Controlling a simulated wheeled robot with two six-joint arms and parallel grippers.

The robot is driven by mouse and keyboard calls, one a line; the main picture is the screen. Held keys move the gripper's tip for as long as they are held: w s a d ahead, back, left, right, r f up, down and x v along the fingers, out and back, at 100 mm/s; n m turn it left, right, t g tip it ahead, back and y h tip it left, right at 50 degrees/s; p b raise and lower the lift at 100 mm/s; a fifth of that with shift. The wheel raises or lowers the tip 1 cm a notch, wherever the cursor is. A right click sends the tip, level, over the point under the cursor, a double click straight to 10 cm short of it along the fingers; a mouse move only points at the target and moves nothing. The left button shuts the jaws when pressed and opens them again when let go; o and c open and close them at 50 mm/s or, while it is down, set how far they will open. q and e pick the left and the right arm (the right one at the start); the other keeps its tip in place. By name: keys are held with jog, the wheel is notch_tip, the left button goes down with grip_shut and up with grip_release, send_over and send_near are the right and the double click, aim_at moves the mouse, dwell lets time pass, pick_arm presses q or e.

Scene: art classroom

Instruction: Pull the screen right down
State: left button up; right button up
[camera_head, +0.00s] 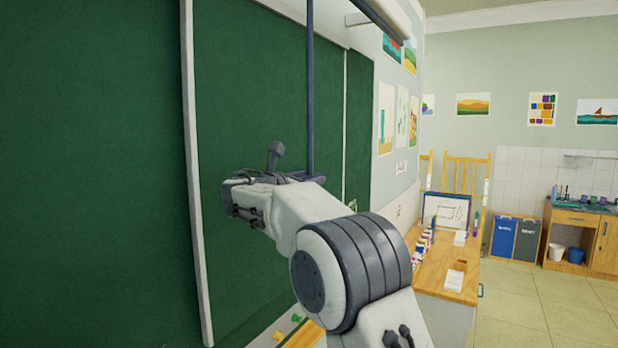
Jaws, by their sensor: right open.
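The screen is rolled up at the top, where its pale roller case (404,17) and dark bottom bar (378,18) run out of the upper edge of the head view. A long, thin dark pull rod (310,90) hangs down upright, with a short dark crossbar (308,179) at its lower end. My right gripper (258,182) is open and level with the crossbar, in front of the green board. Part of the crossbar is hidden by the gripper, and I cannot tell whether they touch. My left gripper is out of view.
The green chalkboard (95,180) with a pale frame post (196,190) fills the left. A wooden desk (445,270) with paints and papers stands right of my arm. Blue and grey bins (515,238) and a wooden sink cabinet (580,238) stand farther back; tiled floor there is free.

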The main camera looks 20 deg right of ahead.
grip_shut()
dwell(1.3)
